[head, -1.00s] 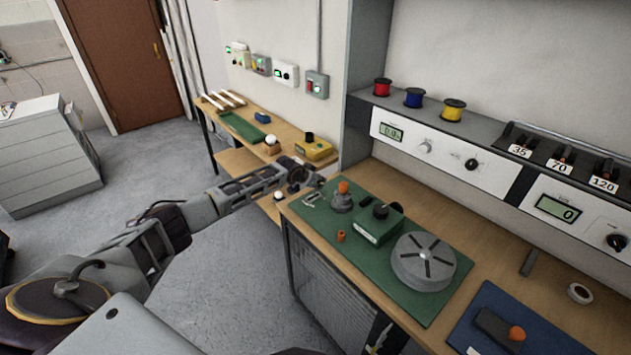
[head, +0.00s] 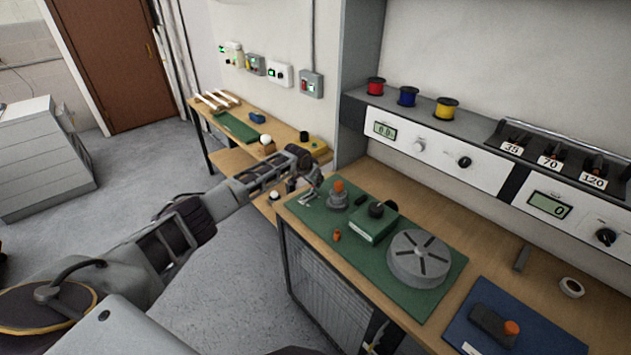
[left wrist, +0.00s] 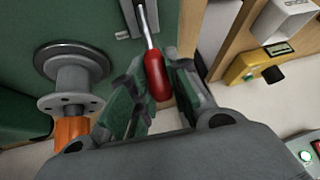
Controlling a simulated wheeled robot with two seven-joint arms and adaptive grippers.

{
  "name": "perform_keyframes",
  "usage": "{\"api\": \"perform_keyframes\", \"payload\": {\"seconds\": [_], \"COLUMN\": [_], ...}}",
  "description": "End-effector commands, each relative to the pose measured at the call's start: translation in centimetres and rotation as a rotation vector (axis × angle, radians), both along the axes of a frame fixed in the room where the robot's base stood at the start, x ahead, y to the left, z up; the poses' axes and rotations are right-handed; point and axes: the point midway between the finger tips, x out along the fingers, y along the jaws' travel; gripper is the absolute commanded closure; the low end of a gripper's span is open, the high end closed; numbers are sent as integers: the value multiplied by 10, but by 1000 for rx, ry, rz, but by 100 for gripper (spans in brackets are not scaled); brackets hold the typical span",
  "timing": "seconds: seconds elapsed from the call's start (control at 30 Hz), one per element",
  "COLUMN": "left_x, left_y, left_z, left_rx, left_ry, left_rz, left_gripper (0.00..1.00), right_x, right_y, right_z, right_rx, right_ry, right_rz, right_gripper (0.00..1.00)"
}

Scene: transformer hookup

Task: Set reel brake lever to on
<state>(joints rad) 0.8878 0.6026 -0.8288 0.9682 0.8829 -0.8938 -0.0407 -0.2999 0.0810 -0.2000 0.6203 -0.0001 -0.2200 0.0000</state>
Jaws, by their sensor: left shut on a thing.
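A lever with a red handle (left wrist: 156,75) and a thin metal shaft stands on a small grey plate in the left wrist view. I take it for the reel brake lever. My left gripper (left wrist: 155,92) is shut on the red handle, with its green-padded fingers on either side. In the head view my left gripper (head: 312,180) is at the far left corner of the green mat (head: 390,285), and it largely hides the lever. The grey slotted reel (head: 418,258) lies on the mat's right part. My right gripper is not in view.
A grey flanged post with an orange part (head: 338,194) stands close beside my left gripper. A green box with a black knob (head: 372,220) and a small orange piece (head: 337,235) are on the mat. A yellow box (head: 312,147) sits on the far bench.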

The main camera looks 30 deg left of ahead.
Motion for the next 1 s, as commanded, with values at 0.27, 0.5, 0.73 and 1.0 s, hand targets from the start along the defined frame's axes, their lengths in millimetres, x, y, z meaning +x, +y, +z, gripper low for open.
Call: {"api": "perform_keyframes", "payload": {"seconds": [0.27, 0.5, 0.73, 1.0], "left_x": [0, 0, -1, -6], "left_y": [0, 0, 0, 1], "left_z": [0, 0, 0, 7], "left_rx": [0, 0, 0, -2], "left_ry": [1, 0, 0, 1], "left_rz": [0, 0, 0, 1], "left_gripper": [68, 59, 59, 59], "right_x": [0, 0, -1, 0], "right_y": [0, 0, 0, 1], "right_z": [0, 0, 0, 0], "right_rx": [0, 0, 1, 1], "right_ry": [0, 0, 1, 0], "right_rz": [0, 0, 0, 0], "right_gripper": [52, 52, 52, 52]}}
